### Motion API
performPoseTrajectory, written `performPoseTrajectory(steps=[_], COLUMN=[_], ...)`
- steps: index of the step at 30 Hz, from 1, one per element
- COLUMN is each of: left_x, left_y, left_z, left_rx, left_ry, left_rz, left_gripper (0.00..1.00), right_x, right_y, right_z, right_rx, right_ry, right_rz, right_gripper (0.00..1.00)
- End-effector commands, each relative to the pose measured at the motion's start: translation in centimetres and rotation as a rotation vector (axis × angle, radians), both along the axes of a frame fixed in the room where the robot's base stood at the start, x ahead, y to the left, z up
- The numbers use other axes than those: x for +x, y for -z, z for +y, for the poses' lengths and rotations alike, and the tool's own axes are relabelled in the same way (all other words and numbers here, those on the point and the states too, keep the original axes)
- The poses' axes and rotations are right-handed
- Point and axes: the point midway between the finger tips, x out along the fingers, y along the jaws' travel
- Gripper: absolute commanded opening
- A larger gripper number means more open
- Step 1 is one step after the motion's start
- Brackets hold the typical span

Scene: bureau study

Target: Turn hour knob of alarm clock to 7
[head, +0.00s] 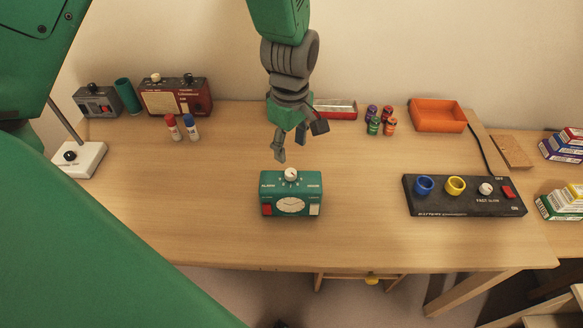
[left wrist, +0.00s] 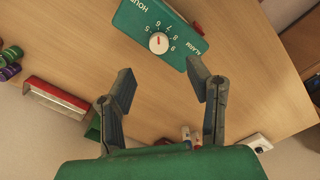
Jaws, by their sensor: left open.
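The teal alarm clock (head: 291,206) stands on the wooden desk near its front edge, with a white dial, a red button and a pale button on its front. Its white hour knob (head: 291,174) is on top. In the left wrist view the knob (left wrist: 158,43) carries a red mark and numbers from about 5 to 9 around it. The mark points roughly toward the low numbers; which one I cannot tell exactly. My left gripper (head: 292,149) is open and empty, above and behind the clock, apart from the knob. My right gripper is not in view.
A black battery panel (head: 463,208) lies at right, with an orange tray (head: 438,117) behind. Small coloured bottles (head: 374,126) and a red radio (head: 174,97) stand at the back. Desk around the clock is clear.

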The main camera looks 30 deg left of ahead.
Motion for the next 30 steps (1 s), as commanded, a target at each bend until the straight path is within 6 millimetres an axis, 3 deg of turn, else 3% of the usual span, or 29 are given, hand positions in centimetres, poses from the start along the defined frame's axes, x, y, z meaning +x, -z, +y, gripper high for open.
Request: performPoseTrajectory(steps=[1, 6, 12, 25, 26, 29, 30], left_x=[-0.1, 0.0, 0.0, 0.1, 0.1, 0.1, 0.1], left_y=[1.5, 5.1, 7.9, 8.8, 8.8, 8.9, 8.9], left_z=[0.0, 0.3, 0.6, 0.1, 0.1, 0.2, 0.2], left_rx=[-0.001, -0.005, -0.008, -0.001, -0.001, -0.002, -0.003], left_ry=[0.001, -0.001, -0.001, 0.001, 0.001, 0.001, 0.000], left_rz=[0.005, 0.006, 0.001, -0.001, -0.001, -0.001, -0.001], left_gripper=[0.46, 0.46, 0.46, 0.46, 0.42, 0.07, 0.00], right_x=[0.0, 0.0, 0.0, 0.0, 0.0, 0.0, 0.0], right_y=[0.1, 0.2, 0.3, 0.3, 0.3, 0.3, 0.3], right_z=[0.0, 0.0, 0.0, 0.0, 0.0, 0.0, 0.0], right_rx=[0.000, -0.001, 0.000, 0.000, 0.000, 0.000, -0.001], right_ry=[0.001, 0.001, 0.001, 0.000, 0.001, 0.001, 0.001], right_rz=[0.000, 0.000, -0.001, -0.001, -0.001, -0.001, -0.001], right_gripper=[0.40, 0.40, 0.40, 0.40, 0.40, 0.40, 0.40])
